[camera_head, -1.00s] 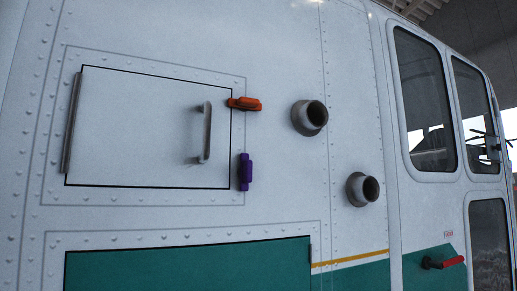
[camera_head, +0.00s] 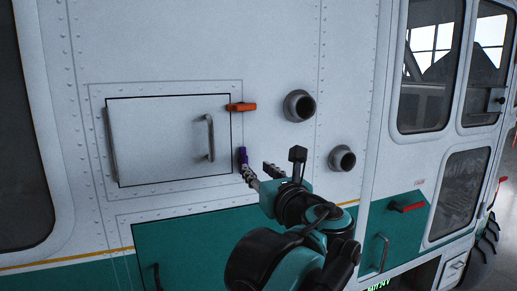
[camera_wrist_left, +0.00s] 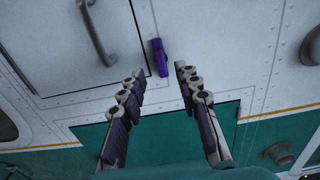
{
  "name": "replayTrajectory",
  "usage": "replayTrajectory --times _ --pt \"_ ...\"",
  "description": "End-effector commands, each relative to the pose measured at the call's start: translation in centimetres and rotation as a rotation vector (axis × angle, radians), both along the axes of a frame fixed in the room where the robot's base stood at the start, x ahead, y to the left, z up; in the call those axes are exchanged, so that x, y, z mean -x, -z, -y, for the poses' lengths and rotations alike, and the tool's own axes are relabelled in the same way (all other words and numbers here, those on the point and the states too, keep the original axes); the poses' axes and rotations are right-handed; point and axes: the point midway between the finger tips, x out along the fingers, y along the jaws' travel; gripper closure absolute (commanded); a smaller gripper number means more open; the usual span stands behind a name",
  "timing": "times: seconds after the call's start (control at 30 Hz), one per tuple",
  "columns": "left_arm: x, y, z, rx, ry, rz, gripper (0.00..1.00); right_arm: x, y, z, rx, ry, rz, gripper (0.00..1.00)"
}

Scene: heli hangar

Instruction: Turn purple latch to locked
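The purple latch (camera_head: 242,155) is on the white helicopter side, just right of the lower right corner of the closed hatch (camera_head: 165,140). It stands upright, lengthwise along the hatch edge. In the left wrist view the purple latch (camera_wrist_left: 159,57) shows whole, ahead of the fingertips and between their lines. My left gripper (camera_head: 259,173) is open and empty, just below and right of the latch, and it looks apart from it. Its two fingers (camera_wrist_left: 157,80) spread wide in the wrist view. My right gripper is not in view.
An orange latch (camera_head: 241,107) lies sideways at the hatch's upper right. A grey handle (camera_head: 210,138) sticks out from the hatch. Two round ports (camera_head: 299,106) (camera_head: 342,158) protrude to the right. A green panel (camera_head: 190,240) lies below.

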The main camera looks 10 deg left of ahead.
Motion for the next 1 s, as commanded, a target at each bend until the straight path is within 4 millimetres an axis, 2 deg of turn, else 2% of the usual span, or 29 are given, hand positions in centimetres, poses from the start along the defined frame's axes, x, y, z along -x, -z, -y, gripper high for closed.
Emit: replayTrajectory --times 0.5,0.83,0.87,0.97,1.0 --pt "-5.8 -0.1 -4.0 -0.003 -0.003 -0.001 0.67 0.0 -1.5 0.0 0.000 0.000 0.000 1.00" --pt "-6.3 0.1 -4.3 -0.002 0.000 0.000 0.67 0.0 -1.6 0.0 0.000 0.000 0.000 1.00" --pt "-6.3 0.1 -4.3 -0.002 0.000 0.000 0.70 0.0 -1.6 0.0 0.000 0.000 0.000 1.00" --pt "-6.3 0.1 -4.3 -0.002 0.000 0.000 0.96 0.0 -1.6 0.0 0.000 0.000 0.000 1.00" --pt "-6.3 0.1 -4.3 -0.002 0.000 0.000 1.00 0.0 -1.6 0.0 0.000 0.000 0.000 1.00"
